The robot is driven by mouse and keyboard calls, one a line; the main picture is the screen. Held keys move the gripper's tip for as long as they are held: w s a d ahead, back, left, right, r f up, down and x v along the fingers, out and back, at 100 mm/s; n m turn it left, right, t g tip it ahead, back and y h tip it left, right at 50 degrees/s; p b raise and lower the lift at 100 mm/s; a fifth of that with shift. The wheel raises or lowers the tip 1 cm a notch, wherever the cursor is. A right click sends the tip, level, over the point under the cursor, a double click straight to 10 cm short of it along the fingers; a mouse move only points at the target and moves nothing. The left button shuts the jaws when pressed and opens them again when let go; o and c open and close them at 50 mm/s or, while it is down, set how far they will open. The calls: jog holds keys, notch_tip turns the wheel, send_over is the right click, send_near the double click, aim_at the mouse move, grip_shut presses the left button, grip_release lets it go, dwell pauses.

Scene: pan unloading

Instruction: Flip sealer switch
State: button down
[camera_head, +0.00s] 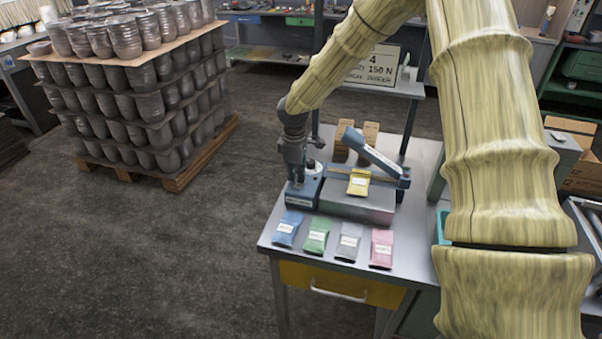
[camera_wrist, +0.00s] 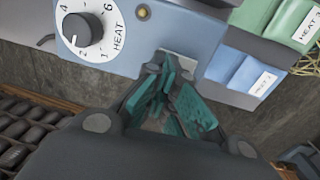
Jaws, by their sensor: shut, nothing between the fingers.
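The sealer (camera_head: 366,207) stands on the grey bench, with its blue arm (camera_head: 374,153) raised at a slant and a yellow packet (camera_head: 358,183) on it. Its blue control box (camera_head: 303,192) is at the left. In the wrist view the box carries a HEAT dial (camera_wrist: 83,30), a small brass-coloured knob or lamp (camera_wrist: 143,12) and a pale metal plate (camera_wrist: 181,57). My gripper (camera_head: 297,179) is shut and empty, pointing down at the box. Its teal fingertips (camera_wrist: 172,70) are at the plate; I cannot tell whether they touch. The switch itself is not clearly visible, perhaps behind the fingers.
Blue (camera_head: 287,229), green (camera_head: 317,236), grey (camera_head: 349,242) and pink (camera_head: 382,248) packets lie along the bench's front edge. Brown packets (camera_head: 357,141) stand behind the sealer. A pallet (camera_head: 205,158) stacked with jars stands left, with open floor between.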

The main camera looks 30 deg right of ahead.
aim_at(296, 182)
jog(key=shift+s+a, duration=0.1)
jog(key=shift+a, duration=0.15)
jog(key=shift+s+a+r, duration=0.2)
jog(key=shift+s+a, duration=0.2)
jog(key=shift+p, duration=0.3)
jog(key=r+p, duration=0.1)
jog(key=r, duration=0.1)
jog(key=r+p, duration=0.2)
jog(key=shift+w+d, duration=0.15)
jog(key=shift+d, duration=0.05)
jog(key=shift+w+d+r, duration=0.1)
jog(key=shift+w+r, duration=0.05)
jog(key=shift+r, duration=0.35)
notch_tip(296, 182, up, 9)
jog(key=b, duration=0.3)
jog(key=shift+w+d, duration=0.3)
jog(key=shift+d, duration=0.1)
jog(key=shift+f, duration=0.1)
